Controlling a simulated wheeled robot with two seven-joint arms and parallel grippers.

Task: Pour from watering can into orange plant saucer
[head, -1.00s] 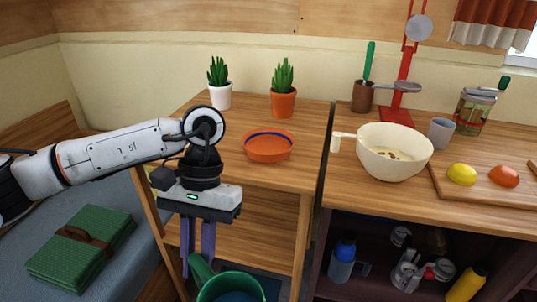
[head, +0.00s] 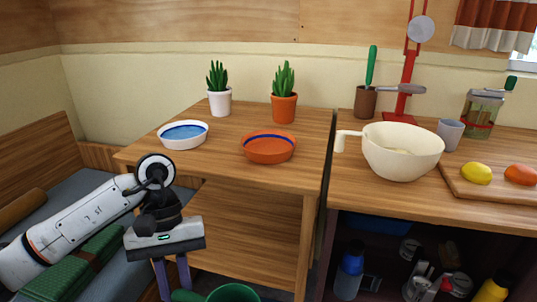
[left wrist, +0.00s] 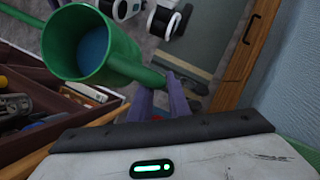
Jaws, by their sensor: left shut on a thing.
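The orange plant saucer (head: 268,150), with a blue band inside its rim, sits near the front edge of the wooden table at centre. My left gripper (head: 174,288) points down in front of the table, lower than its top. It is shut on the green watering can (head: 232,292), whose rim shows at the bottom edge of the head view. The left wrist view shows the can (left wrist: 62,62) with blue water inside and its green bar between my gripper's fingers (left wrist: 160,88). The can is apart from the saucer. My right gripper is not in view.
A white saucer (head: 183,140) with blue inside stands left of the orange one. Two potted plants, white-potted (head: 219,95) and orange-potted (head: 284,100), stand behind. A cream bowl (head: 402,155) is on the right counter. The table's front edge (head: 215,174) lies above the can.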

